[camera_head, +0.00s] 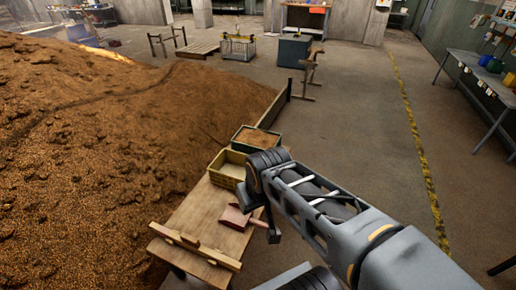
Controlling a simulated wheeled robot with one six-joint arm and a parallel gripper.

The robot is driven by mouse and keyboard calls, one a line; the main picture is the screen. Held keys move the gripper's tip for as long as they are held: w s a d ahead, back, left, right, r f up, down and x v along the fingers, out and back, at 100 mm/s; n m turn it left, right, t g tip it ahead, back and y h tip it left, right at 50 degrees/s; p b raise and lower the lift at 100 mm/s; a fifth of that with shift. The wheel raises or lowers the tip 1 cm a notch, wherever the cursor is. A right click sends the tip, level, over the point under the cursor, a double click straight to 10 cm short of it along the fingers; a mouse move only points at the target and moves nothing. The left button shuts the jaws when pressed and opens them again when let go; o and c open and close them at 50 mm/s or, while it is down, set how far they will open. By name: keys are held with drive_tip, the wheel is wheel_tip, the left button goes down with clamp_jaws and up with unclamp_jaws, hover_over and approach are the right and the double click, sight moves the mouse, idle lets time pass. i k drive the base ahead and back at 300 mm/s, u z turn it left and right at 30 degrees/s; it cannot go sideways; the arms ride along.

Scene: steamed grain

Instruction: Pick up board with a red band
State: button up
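A long pale wooden board (217,257) lies across the near end of the wooden table, in the lower middle of the head view. A shorter piece lies along its left part, and a reddish patch shows near the middle; whether this is a band is too small to tell.
The wooden table (190,211) also bears a dark red scoop-like tool (236,218) close to my gripper, a yellow crate (227,170) and a green box of brown grain (256,139). A large grain heap (90,150) fills the left. Open floor lies to the right.

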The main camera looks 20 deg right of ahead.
sight(191, 243)
drive_tip(key=k, duration=0.4)
drive_tip(key=u, duration=1.35)
drive_tip(key=i, duration=0.75)
drive_tip(key=z, duration=0.65)
